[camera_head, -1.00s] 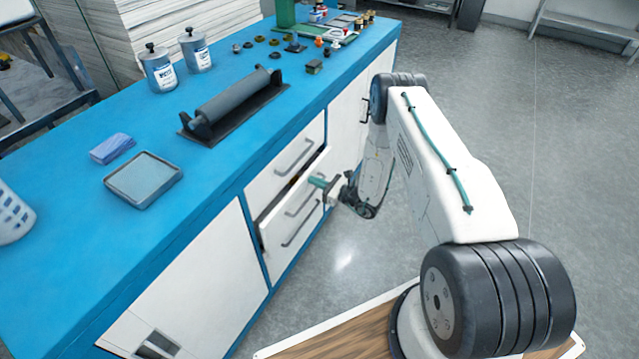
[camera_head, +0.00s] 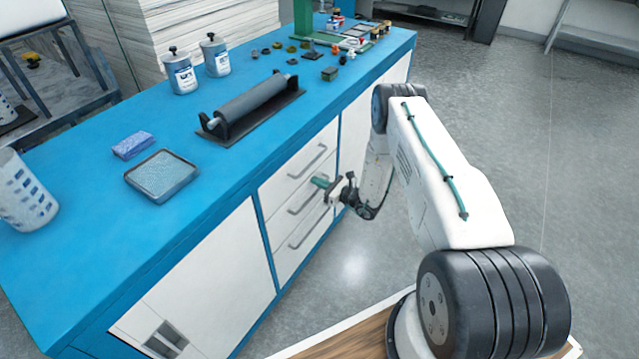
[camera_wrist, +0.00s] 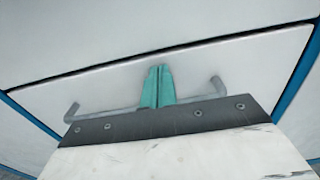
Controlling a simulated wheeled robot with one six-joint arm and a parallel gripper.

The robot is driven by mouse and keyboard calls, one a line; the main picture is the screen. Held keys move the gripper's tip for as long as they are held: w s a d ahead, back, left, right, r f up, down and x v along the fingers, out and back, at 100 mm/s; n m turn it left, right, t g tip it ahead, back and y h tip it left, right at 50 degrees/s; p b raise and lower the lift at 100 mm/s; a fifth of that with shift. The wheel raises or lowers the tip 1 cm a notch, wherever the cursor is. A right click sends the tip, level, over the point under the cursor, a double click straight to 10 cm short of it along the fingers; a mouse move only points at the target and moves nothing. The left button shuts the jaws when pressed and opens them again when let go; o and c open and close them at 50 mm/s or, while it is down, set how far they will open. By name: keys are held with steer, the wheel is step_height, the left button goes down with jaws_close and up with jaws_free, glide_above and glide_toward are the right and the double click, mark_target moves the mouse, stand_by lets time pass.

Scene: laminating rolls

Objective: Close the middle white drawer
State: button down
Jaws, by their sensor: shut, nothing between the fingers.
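The middle white drawer (camera_head: 281,224) is in the blue-topped cabinet, between an upper and a lower drawer. Its front looks flush with its neighbours in the head view. In the wrist view its white front (camera_wrist: 242,62) fills the middle, with a thin dark seam along its top edge. Its grey bar handle (camera_wrist: 72,112) runs across behind my fingers. My gripper (camera_head: 320,182) is shut and empty, its teal fingers (camera_wrist: 160,72) together and pointing at the drawer front. They overlap the handle in view; whether they touch the front I cannot tell.
The top drawer (camera_head: 287,184) and bottom drawer (camera_head: 292,262) look closed. The blue worktop (camera_head: 85,205) above carries a roller stand (camera_head: 250,112), a tray (camera_head: 162,176) and cans. The grey floor (camera_head: 480,130) to the right is clear.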

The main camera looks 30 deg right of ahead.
steer(key=v, duration=1.4)
steer(key=shift+a, duration=0.1)
